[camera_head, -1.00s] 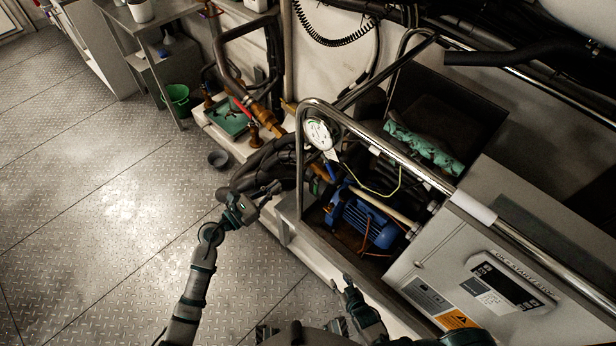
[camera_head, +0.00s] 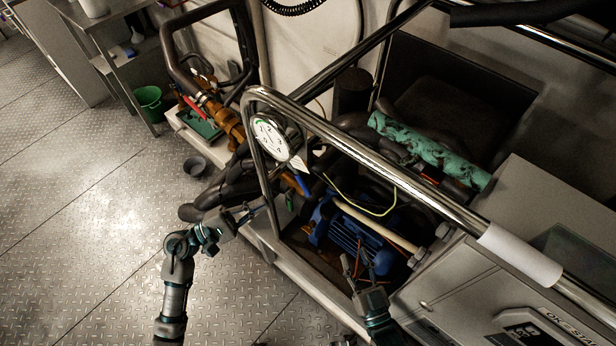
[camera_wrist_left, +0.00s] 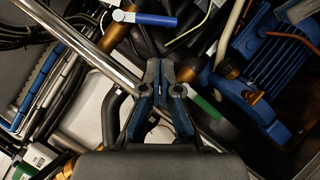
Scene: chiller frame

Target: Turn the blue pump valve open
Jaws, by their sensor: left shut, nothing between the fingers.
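The blue valve handle (camera_head: 303,185) sits inside the metal frame, below and right of the round gauge (camera_head: 270,137). In the left wrist view the blue handle (camera_wrist_left: 145,19) lies roughly level across the top, on a pale fitting. My left gripper (camera_head: 260,209) is outside the frame, left of and below the handle, apart from it. In the left wrist view its fingers (camera_wrist_left: 163,88) are together and empty, pointing toward the pipes. My right gripper (camera_head: 357,262) has its fingers spread, in front of the blue pump motor (camera_head: 350,230). I see nothing between them.
A shiny rail (camera_head: 375,165) runs diagonally above the valve and pump. A control cabinet (camera_head: 470,290) stands at the right. Thick black hoses (camera_head: 225,190) lie beside the left gripper.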

